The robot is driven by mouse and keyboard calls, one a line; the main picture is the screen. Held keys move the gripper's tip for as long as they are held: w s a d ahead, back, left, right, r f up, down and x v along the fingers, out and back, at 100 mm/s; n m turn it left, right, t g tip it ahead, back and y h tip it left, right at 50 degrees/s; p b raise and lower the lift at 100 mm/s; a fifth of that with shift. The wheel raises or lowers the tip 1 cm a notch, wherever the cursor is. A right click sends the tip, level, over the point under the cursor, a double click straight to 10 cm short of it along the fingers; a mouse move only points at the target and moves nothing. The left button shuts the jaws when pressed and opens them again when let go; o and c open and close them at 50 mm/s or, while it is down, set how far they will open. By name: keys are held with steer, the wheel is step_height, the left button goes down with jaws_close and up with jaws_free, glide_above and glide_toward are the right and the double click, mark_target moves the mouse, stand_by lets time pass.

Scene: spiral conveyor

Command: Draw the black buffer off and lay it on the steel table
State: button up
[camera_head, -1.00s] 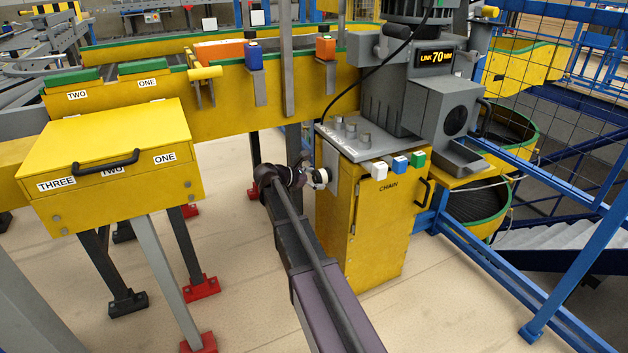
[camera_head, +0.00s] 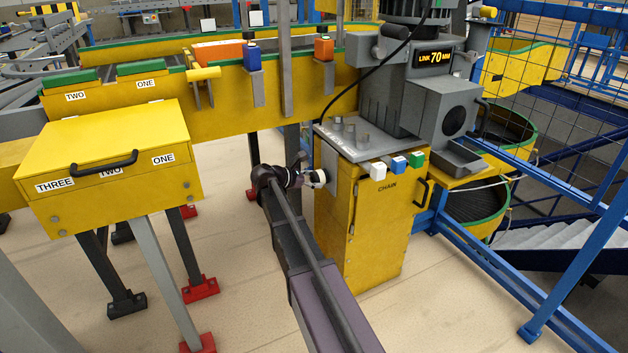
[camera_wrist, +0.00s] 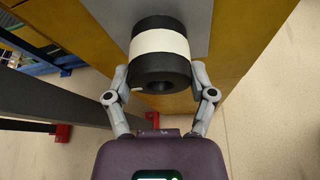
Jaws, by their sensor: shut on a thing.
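The black buffer (camera_wrist: 161,70) is a short dark cylinder with a broad white band and a hole in its near end. My gripper (camera_wrist: 160,78) is shut on it, one finger on each side, in the wrist view. In the head view my gripper (camera_head: 303,178) and the buffer (camera_head: 318,178) are small, at the left side of the yellow CHAIN cabinet (camera_head: 375,235). A grey plate (camera_wrist: 203,15) lies behind the buffer; I cannot tell whether they touch. I cannot identify the steel table with certainty.
The cabinet's grey top (camera_head: 352,148) carries several pegs, and white, blue and green blocks line its front edge. A grey motor unit (camera_head: 425,100) stands behind. A yellow lidded box (camera_head: 105,165) stands at left on legs. Blue rails (camera_head: 500,290) run at right.

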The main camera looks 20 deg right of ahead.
steer(key=shift+a, duration=1)
steer(key=shift+a, duration=0.7)
steer(key=shift+a, duration=0.35)
steer(key=shift+s+a, duration=0.1)
steer(key=shift+a, duration=0.6)
steer(key=shift+a, duration=0.3)
steer(key=shift+a, duration=1.9)
steer(key=shift+s, duration=0.15)
